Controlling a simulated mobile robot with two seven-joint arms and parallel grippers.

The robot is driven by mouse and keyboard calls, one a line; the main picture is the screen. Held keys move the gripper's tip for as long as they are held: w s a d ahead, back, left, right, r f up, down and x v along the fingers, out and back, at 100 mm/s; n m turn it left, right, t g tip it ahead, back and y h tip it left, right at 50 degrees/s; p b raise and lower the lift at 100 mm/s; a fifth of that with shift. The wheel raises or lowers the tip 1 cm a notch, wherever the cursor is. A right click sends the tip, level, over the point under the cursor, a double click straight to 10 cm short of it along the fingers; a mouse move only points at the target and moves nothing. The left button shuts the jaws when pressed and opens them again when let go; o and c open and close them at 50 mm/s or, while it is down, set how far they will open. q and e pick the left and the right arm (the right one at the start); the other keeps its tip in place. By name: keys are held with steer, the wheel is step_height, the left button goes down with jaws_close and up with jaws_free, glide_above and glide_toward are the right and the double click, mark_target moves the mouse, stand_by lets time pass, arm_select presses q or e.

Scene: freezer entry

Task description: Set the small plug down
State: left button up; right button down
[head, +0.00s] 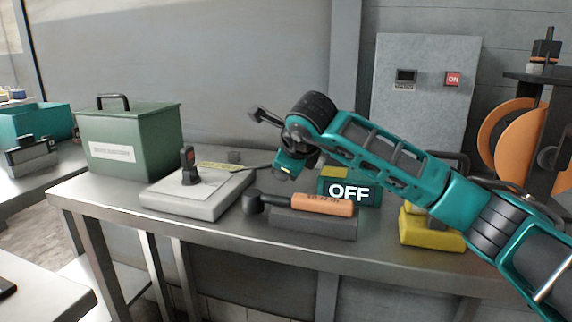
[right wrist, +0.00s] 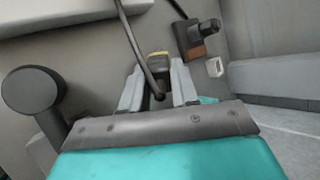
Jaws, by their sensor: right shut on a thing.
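My right gripper (head: 285,172) is low over the steel table, behind the orange-handled hammer. In the right wrist view its two grey fingers (right wrist: 157,90) are closed around a small dark piece with a yellow top, which I take to be the small plug (right wrist: 158,62). A dark cable runs across the fingers and partly covers it. In the head view the hand hides most of the held piece. I cannot tell whether it touches the table. My left gripper is not in view.
A grey slab (head: 168,205) carries a black upright device (head: 189,168). A hammer (head: 310,203) lies on a dark block. A green OFF box (head: 350,190) and a yellow block (head: 430,232) stand right.

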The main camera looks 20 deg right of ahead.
steer(key=shift+f, duration=0.1)
steer(key=c, duration=0.8)
jaws_free()
steer(key=p+v, duration=0.1)
steer(key=v, duration=1.2)
